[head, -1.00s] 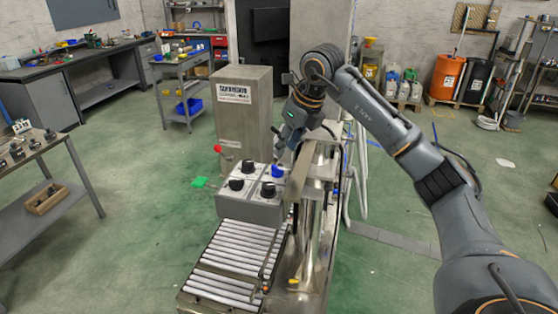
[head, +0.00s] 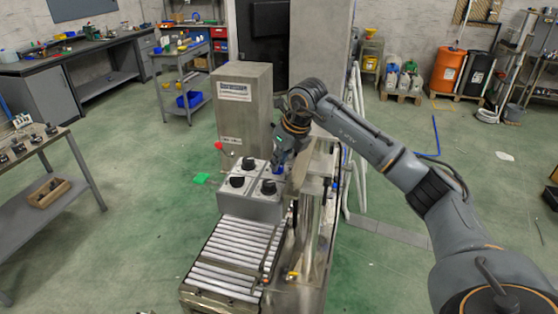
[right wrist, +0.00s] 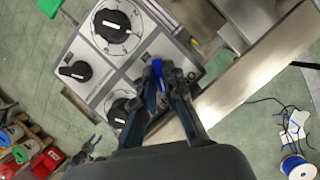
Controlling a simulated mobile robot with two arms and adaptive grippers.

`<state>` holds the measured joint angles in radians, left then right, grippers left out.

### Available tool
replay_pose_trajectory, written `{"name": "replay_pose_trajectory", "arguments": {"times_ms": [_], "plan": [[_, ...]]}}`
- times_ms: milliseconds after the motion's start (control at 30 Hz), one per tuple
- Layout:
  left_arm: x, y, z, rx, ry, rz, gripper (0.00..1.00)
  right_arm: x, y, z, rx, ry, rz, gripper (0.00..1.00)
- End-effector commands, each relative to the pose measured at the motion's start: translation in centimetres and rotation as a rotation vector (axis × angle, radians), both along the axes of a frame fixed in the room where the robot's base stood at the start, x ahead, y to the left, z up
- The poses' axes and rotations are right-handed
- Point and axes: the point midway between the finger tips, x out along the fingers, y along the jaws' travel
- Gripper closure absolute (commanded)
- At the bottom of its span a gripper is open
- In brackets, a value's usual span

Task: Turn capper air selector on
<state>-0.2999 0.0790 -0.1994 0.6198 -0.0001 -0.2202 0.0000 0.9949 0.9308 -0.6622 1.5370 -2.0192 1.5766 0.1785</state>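A grey control box (head: 250,207) stands at the end of a roller conveyor. Three black knobs show on white plates: back (head: 257,165), left (head: 237,182) and front right (head: 268,187). The blue selector (right wrist: 157,70) is mostly hidden by my right gripper in the head view. My right gripper (right wrist: 167,84) reaches down to the box's right side. In the right wrist view its fingers lie close on both sides of the blue selector. Whether they press on it, I cannot tell. My left gripper is not in view.
The roller conveyor (head: 230,258) runs towards me from the box. A tall steel cabinet (head: 243,108) with a red knob (head: 218,145) stands behind it. Machine framework (head: 312,215) stands close to the gripper's right. Green floor lies open to the left.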

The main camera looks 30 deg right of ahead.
Motion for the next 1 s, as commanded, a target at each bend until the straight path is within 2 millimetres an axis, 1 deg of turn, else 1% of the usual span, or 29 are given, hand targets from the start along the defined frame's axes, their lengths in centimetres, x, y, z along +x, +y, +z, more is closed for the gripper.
{"name": "replay_pose_trajectory", "arguments": {"times_ms": [267, 467, 667, 1000], "plan": [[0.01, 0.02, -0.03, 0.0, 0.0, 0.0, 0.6, 0.01, -0.03, 0.04, 0.0, -0.001, 0.006, 1.0], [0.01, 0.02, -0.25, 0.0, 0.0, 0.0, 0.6, 0.04, -0.1, 0.05, 0.001, -0.002, 0.062, 1.0], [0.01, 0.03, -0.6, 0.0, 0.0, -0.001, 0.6, 0.09, -0.22, 0.02, 0.001, -0.002, 0.189, 1.0], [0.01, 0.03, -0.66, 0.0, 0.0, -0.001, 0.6, 0.24, -0.36, 0.19, 0.001, -0.003, 0.503, 1.0]]}}
